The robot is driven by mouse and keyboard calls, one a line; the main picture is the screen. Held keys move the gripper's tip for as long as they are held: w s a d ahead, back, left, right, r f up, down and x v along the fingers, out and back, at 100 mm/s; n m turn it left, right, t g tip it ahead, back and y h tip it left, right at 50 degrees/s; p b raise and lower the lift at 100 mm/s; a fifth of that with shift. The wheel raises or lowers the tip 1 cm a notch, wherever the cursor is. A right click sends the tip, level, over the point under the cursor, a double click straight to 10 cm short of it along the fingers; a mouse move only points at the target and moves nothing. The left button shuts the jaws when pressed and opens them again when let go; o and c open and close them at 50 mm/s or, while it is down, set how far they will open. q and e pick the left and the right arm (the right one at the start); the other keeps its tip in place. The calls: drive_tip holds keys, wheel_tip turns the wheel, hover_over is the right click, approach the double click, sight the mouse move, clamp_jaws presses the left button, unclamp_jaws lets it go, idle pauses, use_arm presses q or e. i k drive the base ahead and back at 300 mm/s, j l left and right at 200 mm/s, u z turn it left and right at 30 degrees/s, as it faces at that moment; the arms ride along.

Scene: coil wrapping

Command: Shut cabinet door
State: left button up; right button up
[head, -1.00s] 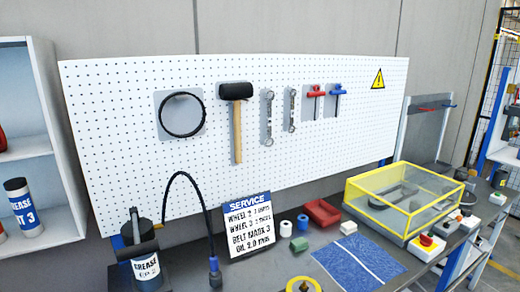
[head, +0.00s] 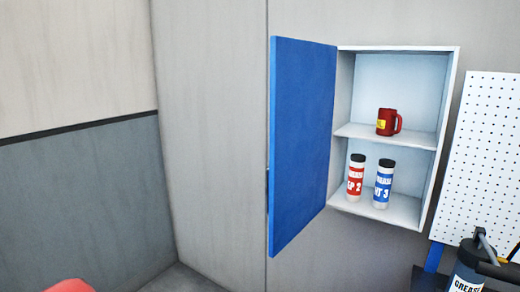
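The cabinet (head: 452,140) hangs on the wall right of centre in the head view, with a white body and two shelf levels. Its blue door (head: 302,145) is hinged on the left side and stands wide open toward the left. A red-labelled grease bottle (head: 355,180) and a blue-labelled one (head: 383,185) stand upright on the lower level. Neither of my grippers is in view.
A white pegboard (head: 485,150) is at the right edge. A dark grease container (head: 468,270) stands below it at the lower right. A red shape (head: 68,286) shows at the bottom left, cut off. The wall left of the door is bare.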

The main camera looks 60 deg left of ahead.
sight(303, 73)
drive_tip(key=k+j+u, duration=0.1)
drive_tip(key=j, duration=0.45)
drive_tip(key=k+j+u, duration=0.1)
drive_tip(key=j, duration=0.45)
drive_tip(key=k+j, duration=0.15)
drive_tip(key=j, duration=0.45)
drive_tip(key=i+j+u, duration=0.1)
drive_tip(key=j, duration=0.3)
drive_tip(key=i+j+u, duration=0.1)
drive_tip(key=i+j, duration=0.25)
drive_tip(key=j+z, duration=0.1)
drive_tip(key=j, duration=0.4)
drive_tip(key=k+j+z, duration=0.1)
drive_tip(key=j, duration=0.35)
